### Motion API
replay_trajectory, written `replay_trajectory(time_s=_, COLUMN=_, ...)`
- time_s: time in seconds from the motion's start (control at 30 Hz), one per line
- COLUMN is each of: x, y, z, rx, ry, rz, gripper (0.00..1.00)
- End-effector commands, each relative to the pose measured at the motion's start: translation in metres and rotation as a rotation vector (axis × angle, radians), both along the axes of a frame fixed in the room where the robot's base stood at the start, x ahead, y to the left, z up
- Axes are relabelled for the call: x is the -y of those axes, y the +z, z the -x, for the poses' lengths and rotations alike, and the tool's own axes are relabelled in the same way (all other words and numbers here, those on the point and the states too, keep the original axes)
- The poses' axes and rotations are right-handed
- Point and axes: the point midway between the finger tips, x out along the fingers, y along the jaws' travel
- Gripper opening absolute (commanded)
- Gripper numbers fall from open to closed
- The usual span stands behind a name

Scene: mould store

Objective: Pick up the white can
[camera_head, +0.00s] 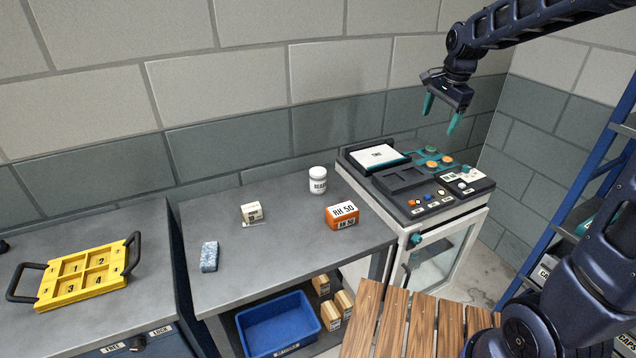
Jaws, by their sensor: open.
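The white can (318,180) stands upright on the grey table, towards its back right, with a dark-lettered label facing me. My gripper (440,117) hangs in the air at the upper right, above the back of the grey machine. Its two teal fingers are apart with nothing between them. It is well to the right of the white can and higher than it, not touching anything.
An orange box (342,215) stands just right and in front of the can. A small cream box (252,214) and a blue speckled block (209,257) lie to the left. The control machine (413,207) borders the right side. A yellow tray (84,299) lies far left.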

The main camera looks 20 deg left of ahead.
Motion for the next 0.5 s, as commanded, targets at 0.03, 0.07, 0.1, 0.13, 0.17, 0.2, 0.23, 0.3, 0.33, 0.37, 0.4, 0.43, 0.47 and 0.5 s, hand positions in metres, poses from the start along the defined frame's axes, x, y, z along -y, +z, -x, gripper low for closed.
replay_trajectory(time_s=0.03, x=-0.019, y=-0.008, z=-0.007, rx=-0.017, ry=-0.024, rz=-0.001, gripper=0.81)
replay_trajectory(time_s=0.07, x=-0.029, y=-0.012, z=-0.011, rx=-0.025, ry=-0.045, rz=-0.003, gripper=0.81)
replay_trajectory(time_s=0.1, x=-0.043, y=-0.018, z=-0.015, rx=-0.037, ry=-0.073, rz=-0.005, gripper=0.81)
replay_trajectory(time_s=0.13, x=-0.054, y=-0.022, z=-0.019, rx=-0.046, ry=-0.095, rz=-0.006, gripper=0.81)
replay_trajectory(time_s=0.17, x=-0.064, y=-0.026, z=-0.021, rx=-0.054, ry=-0.115, rz=-0.007, gripper=0.81)
replay_trajectory(time_s=0.2, x=-0.079, y=-0.032, z=-0.025, rx=-0.064, ry=-0.143, rz=-0.007, gripper=0.81)
replay_trajectory(time_s=0.23, x=-0.090, y=-0.038, z=-0.027, rx=-0.073, ry=-0.163, rz=-0.006, gripper=0.81)
replay_trajectory(time_s=0.3, x=-0.115, y=-0.050, z=-0.032, rx=-0.090, ry=-0.213, rz=-0.006, gripper=0.81)
replay_trajectory(time_s=0.33, x=-0.127, y=-0.055, z=-0.033, rx=-0.097, ry=-0.234, rz=-0.006, gripper=0.81)
replay_trajectory(time_s=0.37, x=-0.138, y=-0.061, z=-0.034, rx=-0.105, ry=-0.255, rz=-0.005, gripper=0.81)
replay_trajectory(time_s=0.4, x=-0.153, y=-0.069, z=-0.035, rx=-0.113, ry=-0.282, rz=-0.003, gripper=0.81)
replay_trajectory(time_s=0.43, x=-0.164, y=-0.076, z=-0.036, rx=-0.120, ry=-0.304, rz=0.000, gripper=0.81)
replay_trajectory(time_s=0.47, x=-0.176, y=-0.082, z=-0.036, rx=-0.127, ry=-0.325, rz=0.001, gripper=0.81)
replay_trajectory(time_s=0.5, x=-0.191, y=-0.090, z=-0.036, rx=-0.134, ry=-0.353, rz=0.004, gripper=0.81)
